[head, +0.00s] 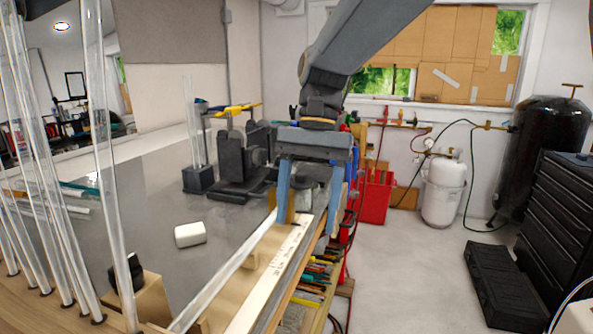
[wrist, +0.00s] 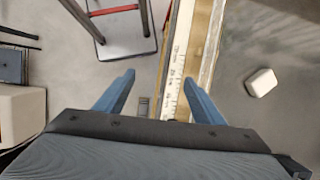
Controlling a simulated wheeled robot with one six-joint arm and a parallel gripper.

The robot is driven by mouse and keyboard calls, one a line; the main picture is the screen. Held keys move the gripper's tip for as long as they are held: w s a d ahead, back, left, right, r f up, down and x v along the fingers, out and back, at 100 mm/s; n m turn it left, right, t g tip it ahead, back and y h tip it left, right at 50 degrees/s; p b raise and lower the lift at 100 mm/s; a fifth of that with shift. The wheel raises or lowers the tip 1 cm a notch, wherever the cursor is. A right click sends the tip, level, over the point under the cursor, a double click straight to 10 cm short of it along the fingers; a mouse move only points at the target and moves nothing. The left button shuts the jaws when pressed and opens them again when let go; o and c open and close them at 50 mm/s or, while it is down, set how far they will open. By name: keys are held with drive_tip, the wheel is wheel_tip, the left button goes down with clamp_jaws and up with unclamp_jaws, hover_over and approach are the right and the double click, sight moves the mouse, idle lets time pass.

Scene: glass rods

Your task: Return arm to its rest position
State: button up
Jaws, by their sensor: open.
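My gripper (head: 308,205) is open, its two blue fingers pointing down at the right edge of the workbench in the head view. In the wrist view the fingers of my gripper (wrist: 155,92) stand apart with nothing between them. Below it, a white ruler strip (head: 275,265) runs along the bench edge; the ruler (wrist: 178,60) also shows in the wrist view. A glass rod (head: 225,275) lies slanted near the ruler, apart from or beside the fingers; I cannot tell if it touches them. My arm reaches in from the top.
Several upright glass rods (head: 103,150) stand at the left. A white block (head: 190,234) lies on the grey bench top (head: 140,200). A dark burner-like fixture (head: 240,160) stands behind. A red bin (head: 376,195), a white gas cylinder (head: 443,190) and a black tool chest (head: 560,220) are beyond, with open floor between.

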drive_tip(key=s+d+f+n+t, duration=0.1)
drive_tip(key=s+d+f, duration=0.2)
drive_tip(key=d+f, duration=0.3)
drive_tip(key=s+d+f+n+t+h, duration=0.1)
drive_tip(key=s+d+f, duration=0.2)
drive_tip(key=d+f, duration=0.2)
drive_tip(key=s+d+f+n+t, duration=0.1)
drive_tip(key=s+d+f+t, duration=0.1)
drive_tip(key=d+f, duration=0.4)
wheel_tip(320, 180, down, 3)
drive_tip(key=shift+s+d+f+n, duration=0.1)
drive_tip(key=shift+s+d+n, duration=0.2)
drive_tip(key=shift+s, duration=0.2)
drive_tip(key=shift+s, duration=0.1)
